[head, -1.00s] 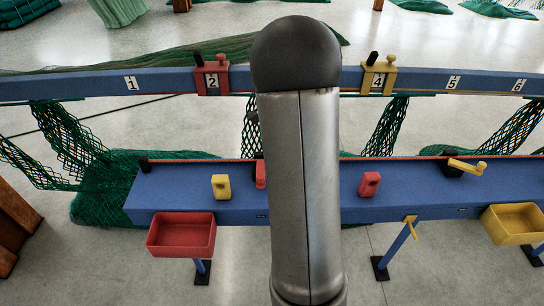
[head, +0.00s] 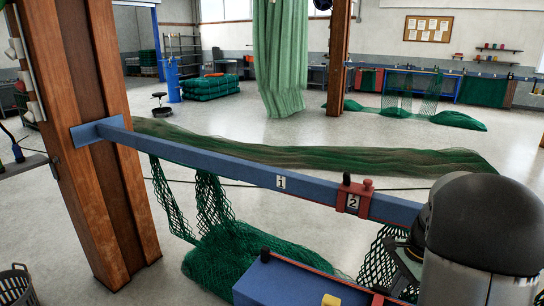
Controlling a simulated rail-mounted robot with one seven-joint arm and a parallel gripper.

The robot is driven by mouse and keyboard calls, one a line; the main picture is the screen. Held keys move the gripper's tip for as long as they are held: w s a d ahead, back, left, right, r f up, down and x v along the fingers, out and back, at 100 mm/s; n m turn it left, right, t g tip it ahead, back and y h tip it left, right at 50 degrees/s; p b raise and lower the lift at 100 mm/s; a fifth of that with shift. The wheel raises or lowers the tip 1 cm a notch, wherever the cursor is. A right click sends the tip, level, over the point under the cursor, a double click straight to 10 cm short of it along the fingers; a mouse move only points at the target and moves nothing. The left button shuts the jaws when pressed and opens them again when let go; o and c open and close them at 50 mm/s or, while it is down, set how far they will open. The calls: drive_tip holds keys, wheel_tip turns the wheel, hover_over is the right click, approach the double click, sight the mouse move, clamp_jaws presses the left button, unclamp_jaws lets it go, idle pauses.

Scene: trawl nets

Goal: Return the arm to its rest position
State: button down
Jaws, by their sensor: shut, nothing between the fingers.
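My arm shows at the right edge of the head view as a black rounded cap (head: 490,222) above a pale metal link (head: 465,280). The link runs out of the bottom of the picture. A dark angular piece (head: 403,262) shows just left of the link; I cannot tell what it is.
A blue rail (head: 240,168) with labels 1 and 2 and a red clamp (head: 354,197) runs from a wooden post (head: 108,140). A blue bench (head: 285,285) is below. Green netting (head: 225,255) hangs and lies beneath the rail. Open floor (head: 210,120) lies beyond.

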drive_tip(key=s+a+r+n+t+h+b, duration=0.1)
drive_tip(key=s+a+r+n+h, duration=0.1)
drive_tip(key=s+a+n, duration=1.4)
drive_tip(key=s+a, duration=0.1)
drive_tip(key=a, duration=0.3)
drive_tip(key=shift+s+a+r+n+h, duration=0.2)
drive_tip(key=shift+n+h, duration=0.1)
drive_tip(key=shift+n, duration=0.1)
